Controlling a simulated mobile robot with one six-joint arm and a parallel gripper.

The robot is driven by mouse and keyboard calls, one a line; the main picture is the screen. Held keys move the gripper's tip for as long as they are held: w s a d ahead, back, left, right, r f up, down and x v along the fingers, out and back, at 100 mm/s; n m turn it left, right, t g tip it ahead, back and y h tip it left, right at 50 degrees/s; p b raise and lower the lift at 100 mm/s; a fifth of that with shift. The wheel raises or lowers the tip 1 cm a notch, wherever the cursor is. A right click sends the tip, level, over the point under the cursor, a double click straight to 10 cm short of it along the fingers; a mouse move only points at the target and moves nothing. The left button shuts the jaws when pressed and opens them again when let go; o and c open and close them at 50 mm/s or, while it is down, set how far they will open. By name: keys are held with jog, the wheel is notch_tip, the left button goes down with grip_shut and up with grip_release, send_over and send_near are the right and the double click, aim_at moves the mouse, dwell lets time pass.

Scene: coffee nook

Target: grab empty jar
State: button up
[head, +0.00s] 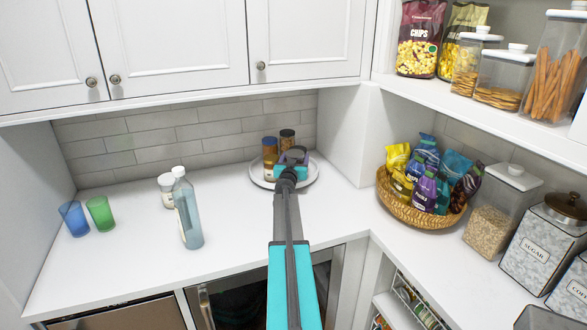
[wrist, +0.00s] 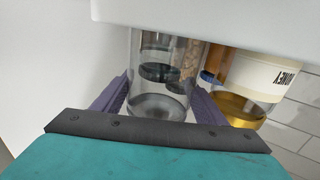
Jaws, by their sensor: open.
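A clear, empty-looking glass jar (wrist: 158,106) stands between the two purple fingers of my open gripper (wrist: 160,92) in the wrist view. The wrist picture appears upside down. A gap to the fingers is hard to judge. In the head view my gripper (head: 292,162) is over the front of a round white tray (head: 313,179) in the counter's back corner. The empty jar is mostly hidden behind my gripper there. A honey jar (wrist: 262,75) with a gold end stands close beside it.
Two filled jars with blue (head: 270,145) and dark lids (head: 287,137) stand behind on the tray. A blue bottle (head: 187,212), a white-lidded jar (head: 166,190), and blue and green cups (head: 100,212) are left. A snack basket (head: 428,217) is right. The counter front is clear.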

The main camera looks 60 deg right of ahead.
jog(key=shift+w+d, duration=0.25)
jog(key=shift+d, duration=0.35)
jog(key=c, duration=0.8)
jog(key=shift+r, duration=0.15)
jog(key=shift+c, duration=0.2)
notch_tip(320, 180, up, 18)
jog(key=p, duration=0.8)
jog(key=shift+p, duration=0.4)
